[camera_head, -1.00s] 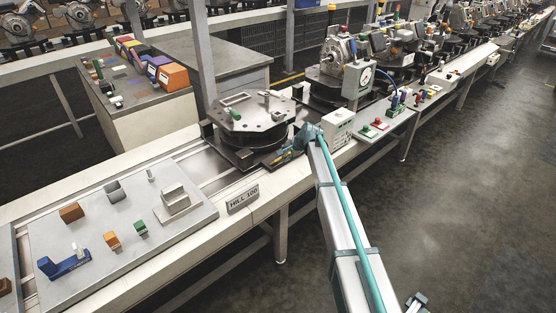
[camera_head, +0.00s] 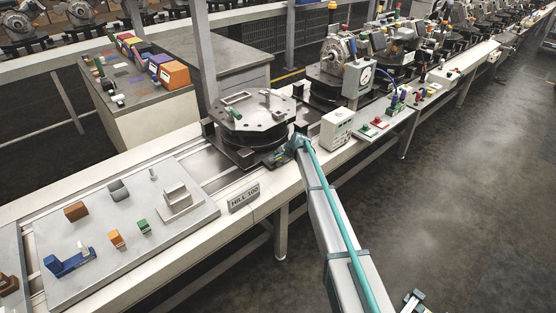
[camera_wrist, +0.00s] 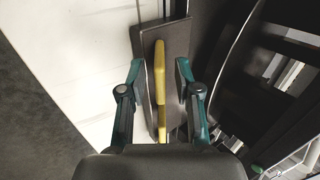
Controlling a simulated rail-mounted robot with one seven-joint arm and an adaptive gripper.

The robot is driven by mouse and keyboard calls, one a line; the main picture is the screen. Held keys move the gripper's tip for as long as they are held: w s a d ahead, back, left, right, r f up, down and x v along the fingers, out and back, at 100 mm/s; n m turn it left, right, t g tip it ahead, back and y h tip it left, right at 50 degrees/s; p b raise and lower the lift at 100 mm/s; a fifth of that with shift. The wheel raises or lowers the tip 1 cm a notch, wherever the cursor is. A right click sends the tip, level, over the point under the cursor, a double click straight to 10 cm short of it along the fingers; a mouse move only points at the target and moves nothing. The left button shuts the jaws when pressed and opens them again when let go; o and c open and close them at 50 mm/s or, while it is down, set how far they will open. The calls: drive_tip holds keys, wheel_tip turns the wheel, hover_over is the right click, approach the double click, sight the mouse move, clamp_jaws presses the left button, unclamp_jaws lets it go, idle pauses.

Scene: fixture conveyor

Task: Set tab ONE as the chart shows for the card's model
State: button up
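In the wrist view a yellow bar-shaped tab (camera_wrist: 160,85) stands along a dark plate (camera_wrist: 178,40). My gripper (camera_wrist: 160,72) has one teal finger on each side of the yellow tab, with visible gaps, so it is open around it. I cannot read any tab label. In the head view my gripper (camera_head: 282,153) is low at the front right of the round grey fixture (camera_head: 252,118), and the tab there is hidden or too small to tell. A sign reading about "MILL 100" (camera_head: 244,198) is on the conveyor's front edge. A white box with small unreadable print (camera_head: 337,130) stands right of my gripper.
A grey tray (camera_head: 130,250) with several blocks lies at the left. A gauge box (camera_head: 356,82) and a panel with red and green buttons (camera_head: 375,130) stand to the right. A side bench (camera_head: 150,112) holds coloured bins. The floor at the right is clear.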

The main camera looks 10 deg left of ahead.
clamp_jaws()
drive_tip(key=shift+w+a+r, duration=0.1)
drive_tip(key=shift+r, duration=0.05)
drive_tip(key=shift+w+a+r+g+h+p, duration=0.15)
drive_tip(key=shift+g+h+p, duration=0.25)
drive_tip(key=shift+p, duration=0.2)
drive_tip(key=shift+w+a+r+g+h+p, duration=0.2)
drive_tip(key=shift+w+a+g+h+p, duration=0.15)
drive_tip(key=shift+g+h+p, duration=0.35)
drive_tip(key=shift+w+a+g+h, duration=0.35)
drive_tip(key=shift+g+h, duration=0.35)
drive_tip(key=shift+h, duration=0.2)
drive_tip(key=shift+w+a+g+h, duration=0.1)
drive_tip(key=shift+a+g+h, duration=0.1)
drive_tip(key=shift+g+h, duration=0.55)
